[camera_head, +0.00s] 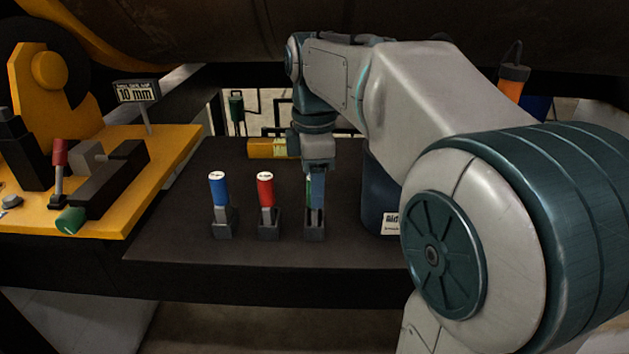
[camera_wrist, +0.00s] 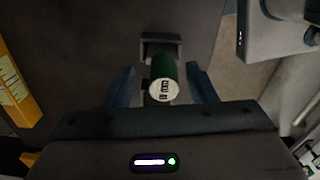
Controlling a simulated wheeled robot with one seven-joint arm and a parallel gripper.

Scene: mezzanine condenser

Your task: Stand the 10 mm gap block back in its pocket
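A green-handled block (camera_wrist: 163,75) with a white end label stands in a dark pocket (camera_head: 314,232) at the right end of a row of three. I cannot read the label, so I cannot tell if it is the 10 mm block. My gripper (camera_head: 316,195) points down over it and hides most of it in the head view. In the wrist view my fingers (camera_wrist: 161,86) are apart on either side of the green handle, with gaps showing. A blue-handled block (camera_head: 219,190) and a red-handled block (camera_head: 265,190) stand upright in the pockets to the left.
A yellow fixture (camera_head: 175,155) at the left bears a "10 mm" sign (camera_head: 136,92), a red-handled lever (camera_head: 59,155) and a green cylindrical piece (camera_head: 70,221). A dark blue container (camera_head: 378,200) with a white label is close right of my gripper. The dark bench is clear in front.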

